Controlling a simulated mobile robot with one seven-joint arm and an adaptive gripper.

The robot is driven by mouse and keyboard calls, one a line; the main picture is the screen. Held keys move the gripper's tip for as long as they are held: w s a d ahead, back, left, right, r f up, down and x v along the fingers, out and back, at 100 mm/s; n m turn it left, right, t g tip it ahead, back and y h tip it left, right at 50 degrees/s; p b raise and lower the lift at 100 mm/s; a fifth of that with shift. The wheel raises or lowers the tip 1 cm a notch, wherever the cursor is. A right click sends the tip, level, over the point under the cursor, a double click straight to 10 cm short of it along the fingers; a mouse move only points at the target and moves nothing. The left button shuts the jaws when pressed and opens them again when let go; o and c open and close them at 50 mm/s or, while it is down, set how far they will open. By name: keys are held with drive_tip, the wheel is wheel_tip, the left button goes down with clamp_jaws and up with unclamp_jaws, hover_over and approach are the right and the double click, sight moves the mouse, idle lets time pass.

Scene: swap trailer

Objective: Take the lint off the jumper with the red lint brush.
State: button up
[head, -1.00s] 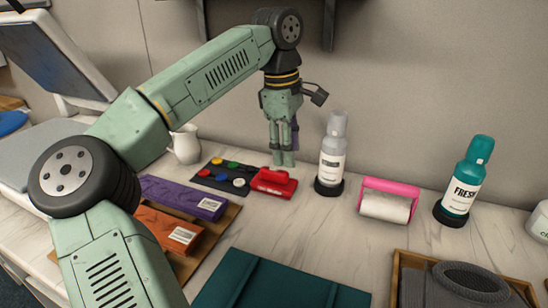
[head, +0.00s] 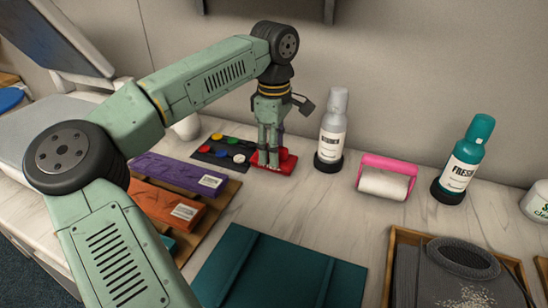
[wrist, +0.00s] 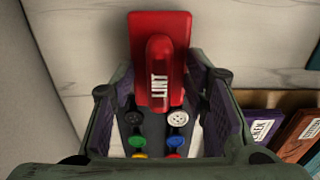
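The red lint brush (head: 287,163) lies on the counter near the wall, beside a dark card of coloured buttons. My gripper (head: 268,161) is lowered at the brush and partly covers it in the head view. In the wrist view the brush (wrist: 160,32), marked LINT, has its raised handle pointing between my fingers. The fingers of my gripper (wrist: 160,95) are apart, with a gap visible on each side of the handle. The grey knitted jumper (head: 433,272) lies in a wooden tray (head: 392,262) at the lower right, with pale lint specks on it. The frame edge cuts it off.
Purple (head: 180,174) and orange (head: 165,207) packs lie to the left. A teal board (head: 280,272) lies in front.

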clamp_jaws()
idle(0.3)
drive_tip(key=shift+r, duration=0.1)
drive_tip(key=shift+r, duration=0.5)
wheel_tip(320, 180, up, 2)
drive_tip(key=shift+b, duration=0.6)
drive_tip(key=s+r+b, duration=0.2)
drive_tip(key=s+b, duration=0.2)
drive_tip(key=s, duration=1.2)
